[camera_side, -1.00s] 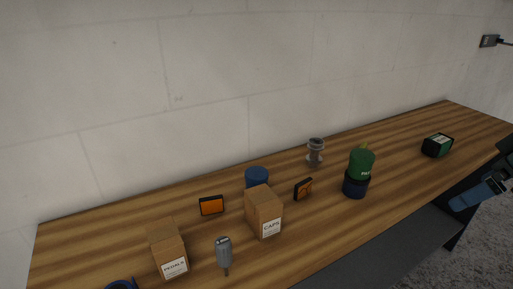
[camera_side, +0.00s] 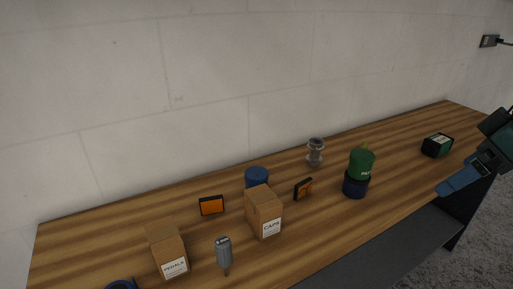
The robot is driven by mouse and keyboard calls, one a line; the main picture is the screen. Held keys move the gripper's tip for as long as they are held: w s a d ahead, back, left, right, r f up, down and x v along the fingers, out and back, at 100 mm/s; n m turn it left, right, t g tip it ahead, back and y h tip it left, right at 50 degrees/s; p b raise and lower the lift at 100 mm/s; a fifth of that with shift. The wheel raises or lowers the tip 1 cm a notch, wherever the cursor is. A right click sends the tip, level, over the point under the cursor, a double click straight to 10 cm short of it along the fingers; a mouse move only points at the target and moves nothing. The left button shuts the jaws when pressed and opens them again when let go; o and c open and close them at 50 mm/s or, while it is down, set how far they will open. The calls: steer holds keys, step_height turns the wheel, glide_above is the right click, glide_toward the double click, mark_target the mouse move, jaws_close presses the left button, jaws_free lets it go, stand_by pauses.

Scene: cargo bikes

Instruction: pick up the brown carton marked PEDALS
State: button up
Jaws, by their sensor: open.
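The brown carton marked PEDALS (camera_side: 167,250) stands upright at the left front of the wooden bench, its white label facing the camera. A similar brown carton marked CAPS (camera_side: 263,211) stands to its right. My gripper (camera_side: 447,188) is at the right side of the picture, over the bench's front edge, with blue fingers pointing down and left. It is open and empty, far from the PEDALS carton. The gap between the fingers is hard to make out from this side.
A grey-handled tool (camera_side: 224,252) stands just right of the PEDALS carton; a blue ring-like item (camera_side: 121,284) is cut off at left. Orange reflectors (camera_side: 211,205), a blue cylinder (camera_side: 257,177), a grey metal part (camera_side: 315,152), a green-topped bottle (camera_side: 361,163) and a dark green box (camera_side: 437,145) stand farther along.

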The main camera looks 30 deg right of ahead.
steer(key=w+a+r+n+g+y, duration=0.15)
steer(key=w+a+r+n, duration=0.3)
steer(key=w+a, duration=0.5)
steer(key=n+g+y, duration=0.2)
steer(key=n+g, duration=0.2)
steer(key=n, duration=0.9)
glide_above(167, 232)
steer(key=d, duration=0.3)
step_height(167, 232, down, 14)
steer(key=shift+y, duration=0.25)
steer(key=shift+x, duration=3.6)
steer(key=shift+f, duration=0.15)
steer(key=shift+x, duration=2.45)
steer(key=shift+d+f, duration=0.1)
steer(key=shift+d, duration=0.05)
